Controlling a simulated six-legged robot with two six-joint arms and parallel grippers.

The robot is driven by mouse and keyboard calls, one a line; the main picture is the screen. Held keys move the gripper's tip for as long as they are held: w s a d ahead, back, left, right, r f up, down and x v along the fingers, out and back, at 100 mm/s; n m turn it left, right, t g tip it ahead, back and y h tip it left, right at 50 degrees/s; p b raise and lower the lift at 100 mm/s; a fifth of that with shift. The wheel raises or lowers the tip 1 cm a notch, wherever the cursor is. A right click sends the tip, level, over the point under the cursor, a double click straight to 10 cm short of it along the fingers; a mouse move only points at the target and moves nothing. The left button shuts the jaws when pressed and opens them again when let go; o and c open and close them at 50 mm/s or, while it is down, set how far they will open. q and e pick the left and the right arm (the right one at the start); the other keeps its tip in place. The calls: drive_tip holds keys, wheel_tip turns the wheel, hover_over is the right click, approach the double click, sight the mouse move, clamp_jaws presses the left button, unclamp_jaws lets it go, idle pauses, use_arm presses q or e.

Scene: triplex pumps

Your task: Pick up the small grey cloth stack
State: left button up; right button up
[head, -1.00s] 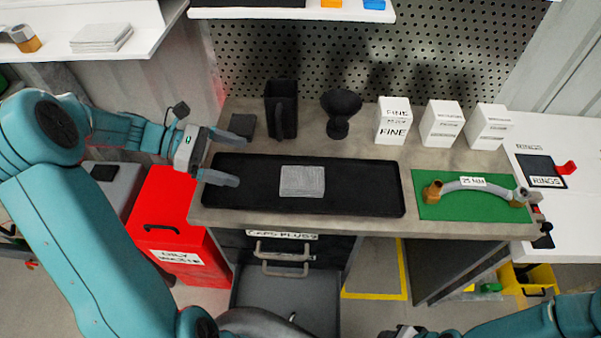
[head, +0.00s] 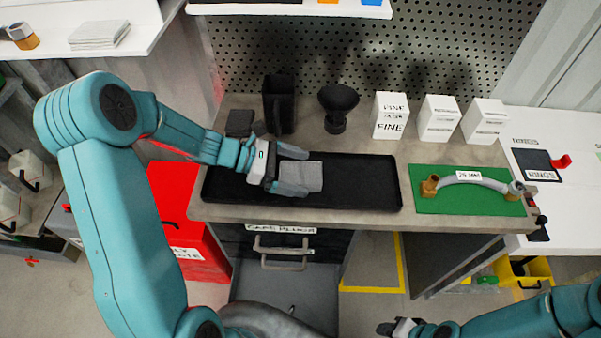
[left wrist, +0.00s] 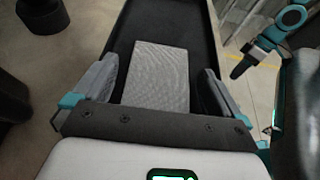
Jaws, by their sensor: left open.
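The small grey cloth stack (head: 315,176) lies on the black tray (head: 365,185) on the workbench. My left gripper (head: 294,171) is open at the left part of the stack, its fingers reaching over the tray. In the left wrist view, the grey cloth stack (left wrist: 158,75) sits between the two open fingers of the left gripper (left wrist: 158,90), with a gap on either side. In the head view the gripper hides the stack's left end. My right gripper (head: 402,328) shows at the bottom edge, away from the bench; its jaws are unclear.
A black jug (head: 279,103), a black funnel (head: 337,105) and white boxes (head: 390,116) stand behind the tray. A green mat (head: 470,192) with a curved hose (head: 470,178) lies to the right. A red bin (head: 180,215) stands left of the bench.

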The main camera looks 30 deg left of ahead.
use_arm(q)
drive_tip(key=shift+w+d+f, duration=0.1)
drive_tip(key=shift+d+f, duration=0.05)
drive_tip(key=shift+d, duration=0.15)
drive_tip(key=c, duration=0.9)
drive_tip(key=shift+a, duration=0.1)
